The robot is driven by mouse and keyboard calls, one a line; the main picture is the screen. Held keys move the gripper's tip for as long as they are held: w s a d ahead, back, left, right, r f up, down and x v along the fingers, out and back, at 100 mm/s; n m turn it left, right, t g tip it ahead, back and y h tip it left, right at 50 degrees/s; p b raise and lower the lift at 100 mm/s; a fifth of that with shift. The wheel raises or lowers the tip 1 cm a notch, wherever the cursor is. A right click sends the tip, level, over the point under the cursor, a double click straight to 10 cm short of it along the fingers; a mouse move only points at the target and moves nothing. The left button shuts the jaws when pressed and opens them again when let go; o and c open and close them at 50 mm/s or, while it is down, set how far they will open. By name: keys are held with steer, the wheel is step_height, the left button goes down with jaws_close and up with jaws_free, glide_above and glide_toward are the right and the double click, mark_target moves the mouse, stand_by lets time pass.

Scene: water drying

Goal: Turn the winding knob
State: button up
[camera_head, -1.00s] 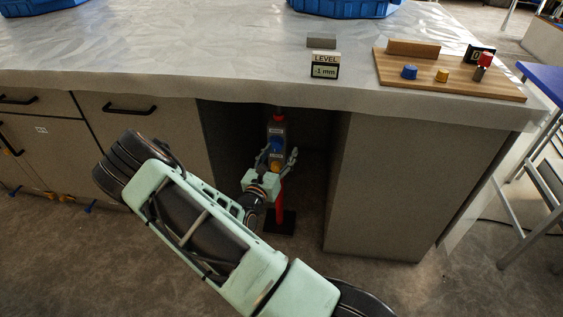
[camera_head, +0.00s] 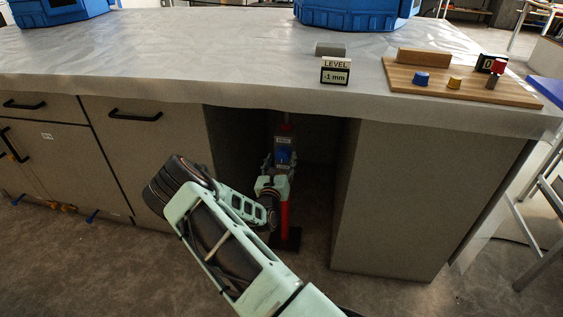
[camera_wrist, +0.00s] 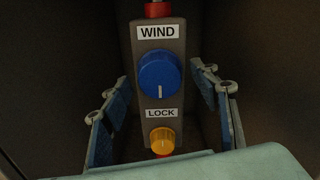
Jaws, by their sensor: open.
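The winding knob (camera_wrist: 160,75) is a round blue knob with a white mark pointing down, under a "WIND" label on a grey upright box (camera_wrist: 150,35). It also shows in the head view (camera_head: 283,155) inside the dark recess under the counter, partly hidden. Below it in the wrist view are a "LOCK" label and a small yellow knob (camera_wrist: 162,140). My gripper (camera_wrist: 162,80) is open, with one blue-padded finger on each side of the box. Visible gaps separate the fingers from the blue knob. Whether the fingertips reach level with it in depth is unclear.
Cabinet walls close in the recess on both sides, with the counter edge (camera_head: 300,112) above. On the counter, a "LEVEL" display (camera_head: 335,72) reads -1 mm. A wooden board (camera_head: 460,88) with small knobs lies at the right.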

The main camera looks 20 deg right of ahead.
steer(key=shift+w+d, duration=0.2)
steer(key=shift+w, duration=0.05)
steer(key=c, duration=1.2)
steer(key=shift+o, duration=0.2)
steer(key=shift+r+m+p, duration=0.1)
steer(key=shift+m+p, duration=0.2)
